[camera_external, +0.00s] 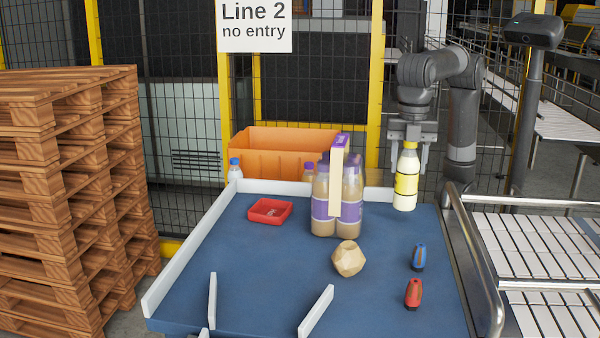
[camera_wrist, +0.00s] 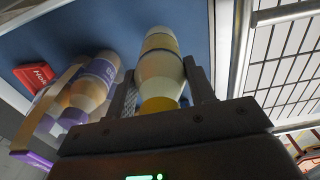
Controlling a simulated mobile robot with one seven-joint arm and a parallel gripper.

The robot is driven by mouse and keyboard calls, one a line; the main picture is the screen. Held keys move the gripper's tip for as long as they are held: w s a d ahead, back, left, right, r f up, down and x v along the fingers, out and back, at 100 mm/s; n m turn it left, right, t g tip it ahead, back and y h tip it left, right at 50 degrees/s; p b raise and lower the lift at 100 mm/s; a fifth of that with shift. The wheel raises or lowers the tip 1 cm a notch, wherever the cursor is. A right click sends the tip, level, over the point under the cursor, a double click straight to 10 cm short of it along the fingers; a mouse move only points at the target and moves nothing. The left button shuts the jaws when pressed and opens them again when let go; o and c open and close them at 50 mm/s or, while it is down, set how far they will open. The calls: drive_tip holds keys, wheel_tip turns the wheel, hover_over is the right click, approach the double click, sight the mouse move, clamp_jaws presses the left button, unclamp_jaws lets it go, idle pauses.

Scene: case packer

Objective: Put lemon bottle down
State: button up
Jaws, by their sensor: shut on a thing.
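The lemon bottle (camera_external: 406,180) is pale yellow with a yellow cap and a yellow label. It is upright at the back right of the blue table in the external view. My gripper (camera_external: 408,160) is shut on its upper part from above, a finger on each side. In the wrist view the bottle (camera_wrist: 160,65) sits between the two fingers (camera_wrist: 163,92). I cannot tell whether its base touches the table.
A pack of purple-labelled bottles (camera_external: 323,205) stands left of the lemon bottle. A red tray (camera_external: 270,211), a tan faceted object (camera_external: 348,259), a blue item (camera_external: 419,257) and a red item (camera_external: 413,293) are on the blue table (camera_external: 260,265). A metal rail (camera_external: 478,260) borders its right side.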

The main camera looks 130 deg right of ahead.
sight(407, 176)
drive_tip(key=shift+f, duration=1.8)
drive_tip(key=o, duration=1.2)
drive_tip(key=shift+f, duration=0.15)
drive_tip(key=shift+c, duration=0.2)
wheel_tip(407, 176, up, 12)
drive_tip(key=shift+r, duration=0.2)
drive_tip(key=shift+d, duration=0.1)
drive_tip(key=s+d+f+m+t, duration=0.2)
drive_tip(key=s+d+f+m, duration=0.2)
drive_tip(key=s+f, duration=0.6)
drive_tip(key=s+d+f+m+t, duration=0.3)
drive_tip(key=s+d+f+m, duration=0.2)
drive_tip(key=s+d+f, duration=0.3)
wheel_tip(407, 176, down, 4)
drive_tip(key=shift+s+d+r+t, duration=0.15)
drive_tip(key=shift+s+d+t, duration=0.2)
drive_tip(key=shift+s, duration=0.7)
